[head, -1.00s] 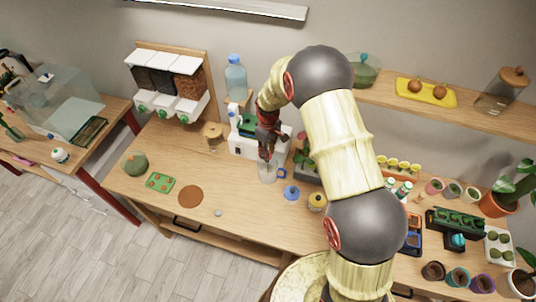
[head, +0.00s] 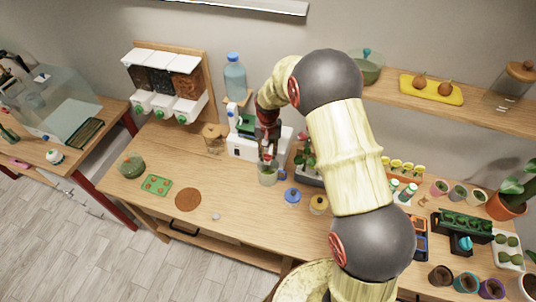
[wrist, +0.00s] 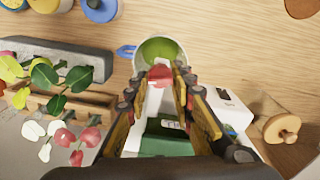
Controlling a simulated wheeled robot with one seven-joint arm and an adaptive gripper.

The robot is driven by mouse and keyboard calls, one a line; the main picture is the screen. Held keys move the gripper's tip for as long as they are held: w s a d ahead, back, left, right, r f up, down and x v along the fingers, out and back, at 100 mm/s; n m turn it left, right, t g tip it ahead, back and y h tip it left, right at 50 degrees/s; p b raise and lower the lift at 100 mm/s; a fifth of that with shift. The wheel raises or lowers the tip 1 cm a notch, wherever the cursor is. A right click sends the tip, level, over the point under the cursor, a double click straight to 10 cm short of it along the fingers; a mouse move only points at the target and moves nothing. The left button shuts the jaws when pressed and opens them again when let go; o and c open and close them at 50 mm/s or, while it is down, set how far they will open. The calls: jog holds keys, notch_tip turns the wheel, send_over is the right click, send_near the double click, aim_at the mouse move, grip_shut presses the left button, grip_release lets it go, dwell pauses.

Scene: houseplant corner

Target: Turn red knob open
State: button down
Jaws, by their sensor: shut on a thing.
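A white dispenser (head: 243,148) with a green part stands at the back of the wooden table. My gripper (head: 268,152) reaches down at its front. In the wrist view my gripper (wrist: 166,92) is shut, its two fingers on either side of the red knob (wrist: 161,72). The knob is partly hidden by the fingers, and its exact angle cannot be told. A clear jug (head: 267,176) stands just below the gripper. In the wrist view the jug (wrist: 158,44) shows green inside and a blue handle.
A blue-lidded jar (head: 292,196) and a yellow-lidded jar (head: 318,203) stand right of the jug. A cork-topped jar (head: 213,138) is left of the dispenser.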

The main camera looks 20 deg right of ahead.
aim_at(268, 154)
jog(key=shift+m, duration=1.2)
jog(key=shift+m+b, duration=0.3)
jog(key=c, duration=1.5)
grip_release()
notch_tip(268, 154, up, 12)
